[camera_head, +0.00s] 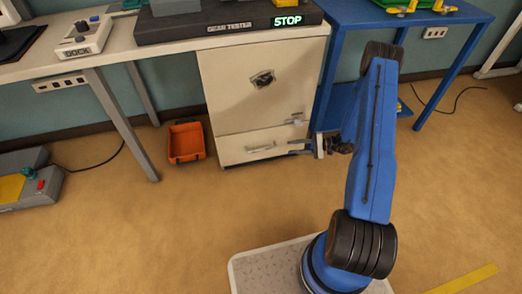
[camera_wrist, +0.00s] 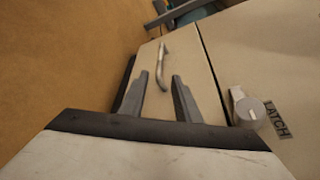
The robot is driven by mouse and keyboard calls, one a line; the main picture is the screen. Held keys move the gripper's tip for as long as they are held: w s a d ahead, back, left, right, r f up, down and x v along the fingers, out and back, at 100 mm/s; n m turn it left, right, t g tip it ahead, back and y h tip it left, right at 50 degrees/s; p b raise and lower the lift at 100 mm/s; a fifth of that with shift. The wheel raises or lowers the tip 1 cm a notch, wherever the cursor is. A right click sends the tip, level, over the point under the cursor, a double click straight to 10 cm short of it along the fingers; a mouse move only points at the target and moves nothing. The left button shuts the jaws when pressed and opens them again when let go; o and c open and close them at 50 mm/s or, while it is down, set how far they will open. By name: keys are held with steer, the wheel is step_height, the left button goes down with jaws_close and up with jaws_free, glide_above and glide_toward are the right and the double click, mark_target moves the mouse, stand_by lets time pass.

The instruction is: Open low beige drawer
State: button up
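The low beige drawer (camera_head: 234,152) is at the bottom of the beige cabinet, under the door, and looks shut. Its pale bar handle (camera_head: 260,149) is on its front; the handle also shows in the wrist view (camera_wrist: 162,62). Nothing is held.
A latch knob (camera_wrist: 247,108) with a LATCH label sits on the cabinet beside the drawer seam. The cabinet door (camera_head: 262,85) above is shut. An orange bin (camera_head: 186,142) stands on the floor to the left. A blue table (camera_head: 322,75) is at the right. The floor before the drawer is clear.

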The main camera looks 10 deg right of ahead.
mark_target(266, 149)
steer(key=x, duration=1.7)
steer(key=shift+s, duration=0.1)
jaws_close()
